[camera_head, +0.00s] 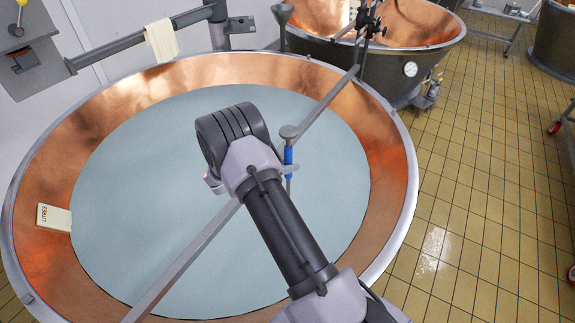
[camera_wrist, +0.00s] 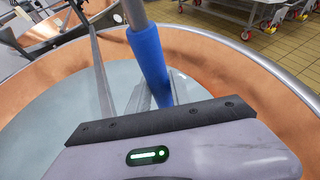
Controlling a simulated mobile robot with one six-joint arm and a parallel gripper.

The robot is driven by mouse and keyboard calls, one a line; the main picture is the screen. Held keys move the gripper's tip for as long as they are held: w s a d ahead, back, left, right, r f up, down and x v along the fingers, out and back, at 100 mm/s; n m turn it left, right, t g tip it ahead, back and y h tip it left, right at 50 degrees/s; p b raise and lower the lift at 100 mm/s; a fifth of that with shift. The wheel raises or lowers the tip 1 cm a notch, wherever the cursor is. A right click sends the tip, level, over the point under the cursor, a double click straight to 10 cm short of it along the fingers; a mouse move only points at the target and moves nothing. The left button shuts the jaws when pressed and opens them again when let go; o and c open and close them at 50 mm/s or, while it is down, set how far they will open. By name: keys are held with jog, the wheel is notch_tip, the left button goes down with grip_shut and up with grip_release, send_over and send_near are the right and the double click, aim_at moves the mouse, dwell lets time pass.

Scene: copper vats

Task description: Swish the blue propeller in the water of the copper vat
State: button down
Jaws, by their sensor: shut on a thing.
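The copper vat (camera_head: 398,150) is wide, with a metal rim, and holds pale blue-grey water (camera_head: 130,190); its copper wall (camera_wrist: 225,68) also shows in the wrist view. The blue propeller (camera_head: 288,157) stands roughly upright over the right part of the water, with a round grey top and a blue sleeve. In the wrist view its blue sleeve (camera_wrist: 149,62) leans slightly. My gripper (camera_head: 288,168) is shut on the blue propeller, around the sleeve's lower part. My gripper body (camera_wrist: 165,135) hides the propeller's lower end, so I cannot tell how deep it reaches.
A metal bar (camera_head: 190,258) crosses the vat diagonally, close beside the propeller. A white block marked "LITRES" (camera_head: 54,218) sits on the vat's left wall. A cloth (camera_head: 161,40) hangs on a pipe behind. A second copper vat (camera_head: 395,75) stands behind right. Tiled floor (camera_head: 480,190) is clear at right.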

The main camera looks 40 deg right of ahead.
jog(key=a, duration=1.3)
jog(key=shift+w+a, duration=0.25)
jog(key=shift+a, duration=0.15)
jog(key=d, duration=1.4)
jog(key=shift+s+d+b, duration=0.1)
jog(key=shift+s+b, duration=0.15)
jog(key=shift+b, duration=0.15)
jog(key=shift+r, duration=0.1)
notch_tip(320, 180, up, 38)
jog(key=p, duration=2.6)
jog(key=shift+r+p, duration=0.25)
jog(key=shift+p, duration=0.1)
